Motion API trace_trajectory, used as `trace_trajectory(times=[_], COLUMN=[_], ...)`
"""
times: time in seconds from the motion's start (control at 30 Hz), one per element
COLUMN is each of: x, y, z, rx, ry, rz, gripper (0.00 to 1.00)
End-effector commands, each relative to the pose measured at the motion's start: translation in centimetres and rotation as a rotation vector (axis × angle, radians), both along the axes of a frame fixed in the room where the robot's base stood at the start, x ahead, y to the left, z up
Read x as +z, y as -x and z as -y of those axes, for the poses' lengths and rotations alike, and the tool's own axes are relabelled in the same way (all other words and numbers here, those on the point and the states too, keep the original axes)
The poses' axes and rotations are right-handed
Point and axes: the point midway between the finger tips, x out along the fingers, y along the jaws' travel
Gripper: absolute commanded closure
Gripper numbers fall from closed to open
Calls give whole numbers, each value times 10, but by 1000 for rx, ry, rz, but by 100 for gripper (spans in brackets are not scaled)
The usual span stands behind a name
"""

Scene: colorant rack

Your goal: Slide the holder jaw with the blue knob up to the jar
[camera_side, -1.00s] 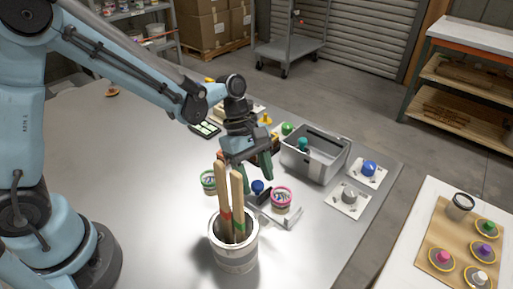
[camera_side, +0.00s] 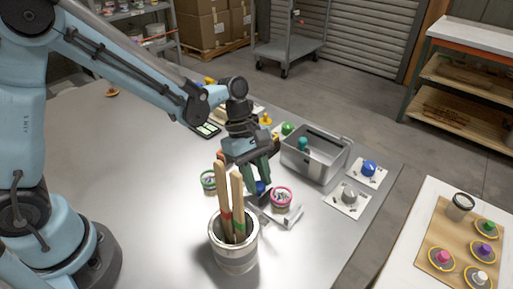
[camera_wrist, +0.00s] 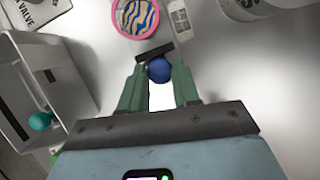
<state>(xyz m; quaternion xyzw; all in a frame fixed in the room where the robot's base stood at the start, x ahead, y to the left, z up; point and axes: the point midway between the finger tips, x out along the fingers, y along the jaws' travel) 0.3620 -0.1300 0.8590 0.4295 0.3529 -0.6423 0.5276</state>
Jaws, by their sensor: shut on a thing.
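The blue knob (camera_wrist: 159,70) sits between the green fingers of my gripper (camera_wrist: 160,83), which is shut on it. It also shows under the fingers in the side view (camera_side: 261,187), partly covered. The dark holder jaw (camera_wrist: 155,52) lies just beyond the knob in the wrist view, slightly tilted. The jar (camera_wrist: 138,16) has a pink rim and striped contents, and stands just past the jaw; whether they touch I cannot tell. The jar also shows right of my gripper in the side view (camera_side: 282,196). A light holder base (camera_side: 288,217) shows beside it.
A can with wooden sticks (camera_side: 234,255) stands in front of my gripper. A grey bin (camera_side: 318,160) is behind and right. Plates with a blue knob (camera_side: 369,168) and a grey knob (camera_side: 350,194) lie right. A green-rimmed jar (camera_side: 208,181) stands left.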

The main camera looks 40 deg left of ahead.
Motion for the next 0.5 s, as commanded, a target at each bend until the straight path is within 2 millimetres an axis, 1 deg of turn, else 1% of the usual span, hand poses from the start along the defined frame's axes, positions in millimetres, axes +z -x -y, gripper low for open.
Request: trace_trajectory(times=[0.03,0.13,0.37,0.4,0.47,0.5], x=[0,0,0,0,0,0], y=[0,0,0,0,0,0], z=[8,16,16,16,16,16], rx=[-5,-4,-2,-2,-2,-2], ry=[1,1,2,2,2,2], rz=[0,0,0,0,0,0], gripper=[100,100,100,63,54,48])
